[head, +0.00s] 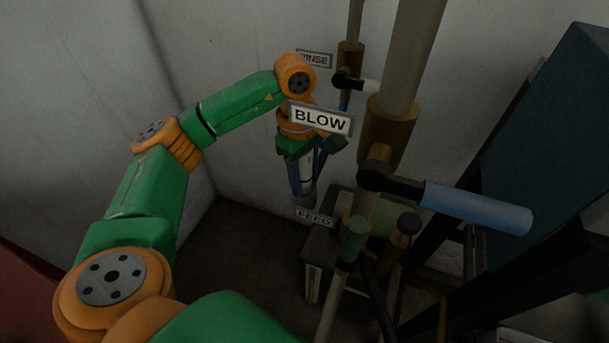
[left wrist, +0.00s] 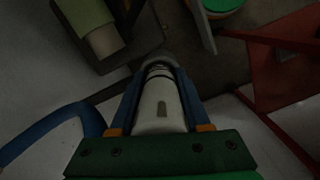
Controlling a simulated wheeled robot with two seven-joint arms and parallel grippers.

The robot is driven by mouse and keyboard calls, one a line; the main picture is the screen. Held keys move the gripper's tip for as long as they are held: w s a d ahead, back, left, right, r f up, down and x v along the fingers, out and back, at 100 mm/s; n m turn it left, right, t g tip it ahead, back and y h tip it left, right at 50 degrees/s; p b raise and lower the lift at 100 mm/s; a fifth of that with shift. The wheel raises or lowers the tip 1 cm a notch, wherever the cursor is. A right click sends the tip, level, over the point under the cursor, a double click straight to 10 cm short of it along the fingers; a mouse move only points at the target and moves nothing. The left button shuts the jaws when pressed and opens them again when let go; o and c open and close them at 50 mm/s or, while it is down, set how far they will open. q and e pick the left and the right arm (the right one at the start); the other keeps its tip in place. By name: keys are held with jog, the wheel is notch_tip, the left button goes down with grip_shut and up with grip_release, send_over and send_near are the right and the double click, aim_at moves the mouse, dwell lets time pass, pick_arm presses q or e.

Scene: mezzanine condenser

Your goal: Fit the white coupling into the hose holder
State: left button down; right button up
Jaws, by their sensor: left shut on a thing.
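My left gripper (head: 303,185) points down behind the BLOW sign in the head view. In the left wrist view its two blue fingers (left wrist: 160,85) are shut on the white coupling (left wrist: 158,112), one finger on each side. The coupling has dark bands near its far end and a dark slot in its side. A thin white strip of it also shows between the fingers in the head view. A grey rounded part (left wrist: 158,60) lies at the coupling's far end; I cannot tell whether it is the hose holder or whether the coupling sits in it. My right gripper is not in view.
The BLOW sign (head: 321,119) hangs close to my left wrist. A pipe with a brass valve (head: 387,130) and blue lever (head: 478,206) stands to the right. The FEED sign (head: 315,217) is below. A blue hose (left wrist: 45,128) curves at left in the wrist view.

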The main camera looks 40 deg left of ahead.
aim_at(305, 162)
pick_arm(q)
jog(key=shift+f, duration=0.25)
jog(key=shift+c, duration=1.5)
grip_release()
notch_tip(305, 162, up, 7)
jog(key=shift+a+p, duration=0.35)
jog(key=shift+p, duration=0.05)
